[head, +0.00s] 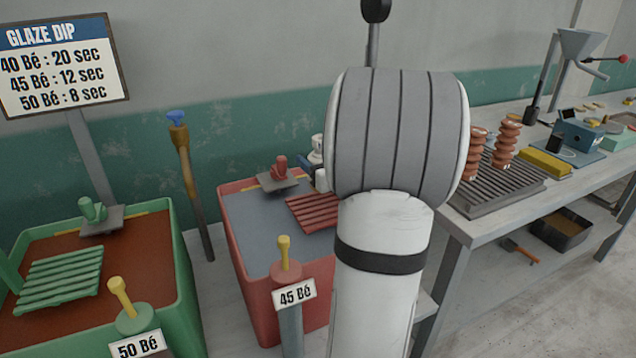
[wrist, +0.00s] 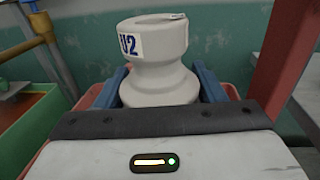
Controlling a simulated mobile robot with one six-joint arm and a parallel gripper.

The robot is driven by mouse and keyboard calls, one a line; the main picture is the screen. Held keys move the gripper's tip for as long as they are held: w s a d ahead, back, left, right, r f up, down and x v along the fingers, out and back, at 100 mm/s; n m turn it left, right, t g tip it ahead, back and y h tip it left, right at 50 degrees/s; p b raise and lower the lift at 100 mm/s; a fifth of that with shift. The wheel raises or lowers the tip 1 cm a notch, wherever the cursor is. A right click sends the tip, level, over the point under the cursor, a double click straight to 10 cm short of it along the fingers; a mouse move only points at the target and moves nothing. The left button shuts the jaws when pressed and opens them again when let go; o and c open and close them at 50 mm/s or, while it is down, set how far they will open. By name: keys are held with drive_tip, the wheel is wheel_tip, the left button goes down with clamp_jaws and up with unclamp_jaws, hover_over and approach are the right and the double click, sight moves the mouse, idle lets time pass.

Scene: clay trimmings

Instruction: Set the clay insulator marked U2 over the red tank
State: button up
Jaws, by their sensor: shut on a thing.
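The pale clay insulator (wrist: 160,83) with a white "U2" label is upright in the wrist view. My gripper (wrist: 160,92) is shut on it, with a blue finger on each side of its lower part. In the head view a small pale piece of it (head: 318,143) shows left of my arm, which hides most of it and the gripper. The red tank (head: 262,305) holds grey liquid, with a red slatted rack (head: 314,212) inside. The insulator appears above the tank's far right part. I cannot tell its height over the rack.
A green tank (head: 187,290) with brown liquid stands left, under a glaze dip sign (head: 64,65). A post marked 45 Bé (head: 294,294) stands before the red tank. Brown ribbed insulators (head: 505,145) stand on a grate on the right bench (head: 460,232). A red upright (wrist: 290,60) is close at right.

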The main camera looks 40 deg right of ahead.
drive_tip(key=shift+f+b, duration=0.3)
drive_tip(key=shift+f, duration=2.4)
drive_tip(key=shift+f, duration=0.1)
drive_tip(key=o, duration=1.6)
drive_tip(key=shift+c, duration=0.2)
drive_tip(key=shift+r, duration=0.2)
drive_tip(key=s+a, duration=0.1)
drive_tip(key=s, duration=1.1)
drive_tip(key=shift+a+f, duration=0.15)
